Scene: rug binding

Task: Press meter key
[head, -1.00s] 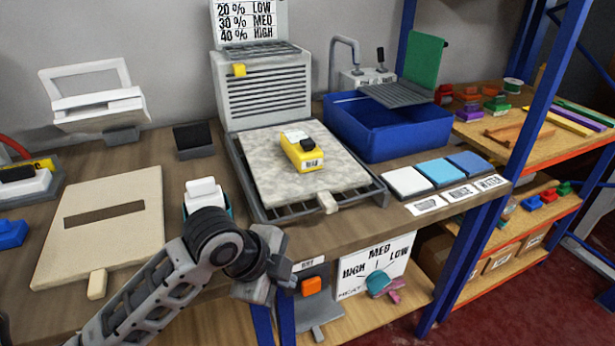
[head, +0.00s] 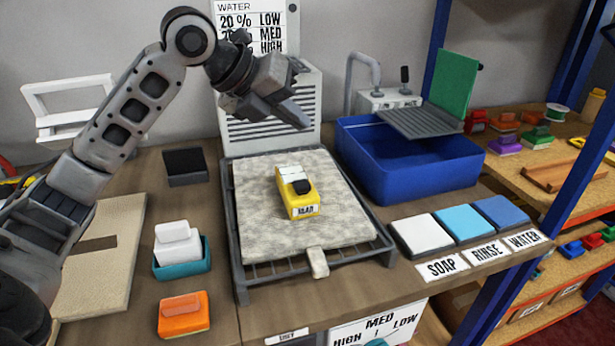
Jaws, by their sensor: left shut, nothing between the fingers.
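The yellow meter (head: 286,198) lies on the pale mottled rug piece (head: 262,232), which rests on a dark wire rack (head: 388,243). The meter has a light patch on top, a black raised key (head: 301,187) and a front label that seems to say READ. My left gripper (head: 302,121) is shut and empty. It is in the air above and behind the meter in the picture, pointing down to the right, apart from it. It covers part of the grey louvred unit and the sign. My right gripper is out of view.
A blue basin (head: 410,165) stands right of the rack, with white and blue pads labelled SOAP, RINSE and WATER in front. The WATER sign (head: 250,20) stands behind.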

